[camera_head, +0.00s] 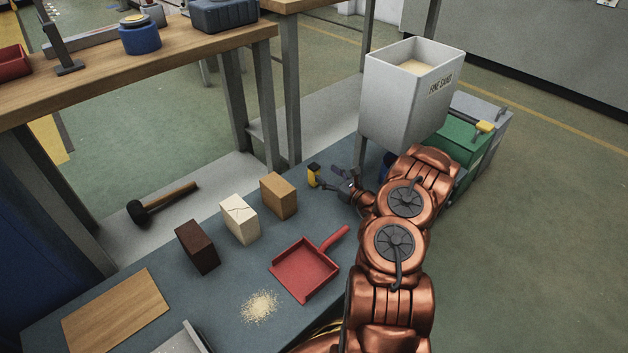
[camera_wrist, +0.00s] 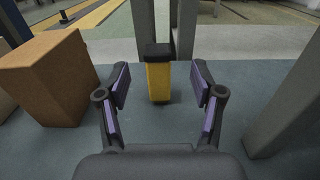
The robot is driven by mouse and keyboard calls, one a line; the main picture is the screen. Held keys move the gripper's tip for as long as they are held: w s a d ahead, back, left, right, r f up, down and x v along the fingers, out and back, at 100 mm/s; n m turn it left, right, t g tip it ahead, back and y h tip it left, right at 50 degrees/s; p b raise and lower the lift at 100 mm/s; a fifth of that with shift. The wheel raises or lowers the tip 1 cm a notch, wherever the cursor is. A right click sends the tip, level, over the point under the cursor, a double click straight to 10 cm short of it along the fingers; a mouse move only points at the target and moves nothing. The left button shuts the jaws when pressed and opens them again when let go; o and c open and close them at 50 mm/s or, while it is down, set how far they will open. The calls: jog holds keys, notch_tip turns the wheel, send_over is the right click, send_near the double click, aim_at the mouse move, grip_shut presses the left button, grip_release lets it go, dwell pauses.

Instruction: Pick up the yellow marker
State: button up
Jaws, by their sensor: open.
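The yellow marker (camera_head: 313,176) stands upright on the blue-grey bench top, with a black cap at its upper end. In the wrist view the yellow marker (camera_wrist: 158,82) is centred ahead, beyond the fingertips. My gripper (camera_head: 338,179) is just to the right of the marker in the head view. In the wrist view my gripper (camera_wrist: 160,88) is open, its purple-padded fingers spread to the left and right with nothing held between them. The marker appears apart from both fingers.
A tan brick (camera_head: 279,196) stands left of the marker, with a cream brick (camera_head: 239,219) and dark brown brick (camera_head: 197,246) beyond. A red dustpan (camera_head: 303,271) lies nearer. A grey sand bin (camera_head: 385,98) on legs stands behind right; one post is close to my gripper's right.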

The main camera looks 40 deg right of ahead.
aim_at(317, 170)
jog(key=shift+w+a+f+b, duration=0.15)
jog(key=shift+w+b, duration=0.3)
jog(key=shift+w, duration=0.45)
jog(key=shift+w+a+f+b, duration=0.1)
jog(key=shift+w+a+b, duration=0.25)
jog(key=shift+w, duration=0.55)
jog(key=shift+w+a+f+b, duration=0.1)
jog(key=shift+w+b, duration=0.4)
jog(key=shift+w, duration=0.4)
jog(key=shift+w+r, duration=0.15)
jog(key=shift+w, duration=0.5)
grip_shut()
